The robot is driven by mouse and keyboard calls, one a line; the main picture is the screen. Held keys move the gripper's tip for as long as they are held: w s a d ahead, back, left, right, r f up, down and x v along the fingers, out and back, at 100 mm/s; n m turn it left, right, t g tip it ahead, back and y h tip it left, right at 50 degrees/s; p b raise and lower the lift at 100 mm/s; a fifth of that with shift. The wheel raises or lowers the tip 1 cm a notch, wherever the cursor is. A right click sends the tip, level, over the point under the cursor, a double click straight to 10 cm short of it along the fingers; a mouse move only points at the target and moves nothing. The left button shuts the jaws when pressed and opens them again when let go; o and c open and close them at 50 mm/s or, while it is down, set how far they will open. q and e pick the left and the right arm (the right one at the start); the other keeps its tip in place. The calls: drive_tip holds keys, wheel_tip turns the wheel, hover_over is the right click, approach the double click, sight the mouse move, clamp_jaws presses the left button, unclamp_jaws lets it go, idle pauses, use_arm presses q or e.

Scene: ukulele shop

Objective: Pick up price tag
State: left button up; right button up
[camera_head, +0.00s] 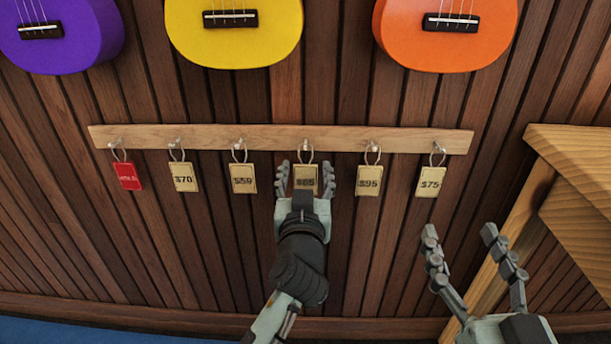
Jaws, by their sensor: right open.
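Several price tags hang by rings from pegs on a wooden rail (280,137) on the wall. From left to right they are a red tag (128,176), a $70 tag (184,177), a $59 tag (243,179), a tag (305,173) that seems to read $65, a $95 tag (369,181) and a $75 tag (430,182). My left gripper (306,168) is open, with one finger on each side of the $65 tag and small gaps beside it. The gripper's palm hides the tag's lower end. My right gripper (460,232) is open and empty, below and right of the $75 tag.
A purple ukulele (75,50), a yellow ukulele (235,45) and an orange ukulele (445,45) hang above the rail. A wooden piece of furniture (575,180) stands at the right, near my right gripper. The slatted wall below the left tags is clear.

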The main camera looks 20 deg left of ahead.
use_arm(q)
drive_tip(key=c, duration=0.6)
use_arm(e)
drive_tip(key=shift+f, duration=0.1)
